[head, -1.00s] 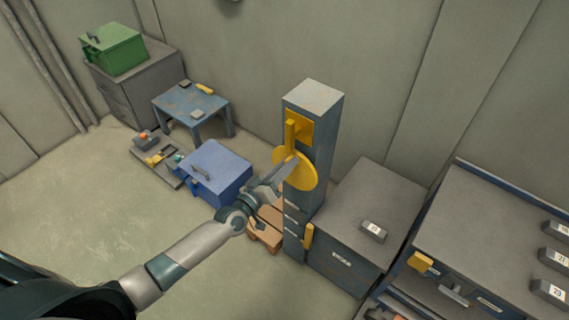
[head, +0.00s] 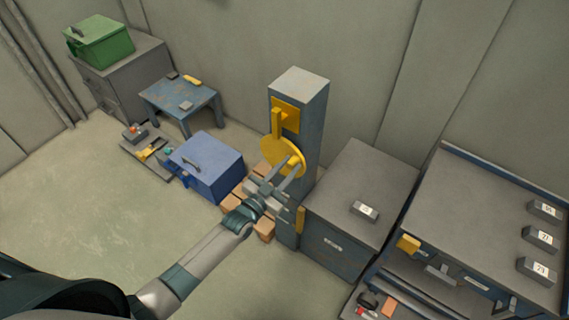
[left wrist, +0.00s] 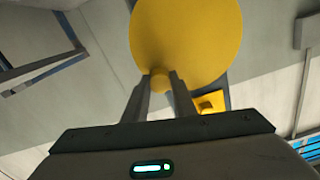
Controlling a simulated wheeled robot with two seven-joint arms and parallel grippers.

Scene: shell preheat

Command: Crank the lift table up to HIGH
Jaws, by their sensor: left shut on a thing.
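A tall blue-grey column (head: 313,125) stands against the wall with a yellow crank disc (head: 273,148) on its front. A yellow upright piece (head: 278,122) shows above the disc. My left gripper (head: 291,168) reaches in at the lower right part of the disc. In the left wrist view the gripper (left wrist: 160,88) is shut on a small yellow crank knob (left wrist: 159,80) at the edge of the disc (left wrist: 188,38). The fingers partly hide the knob in the head view. I cannot tell which thing is the lift table, and no HIGH mark is readable. My right gripper is not in view.
A blue box (head: 208,165) and brown wooden blocks (head: 264,230) lie left of the column's foot. A grey cabinet (head: 362,185) stands close on its right, then a workbench (head: 490,190) with numbered blocks. A small blue table (head: 181,96) stands behind.

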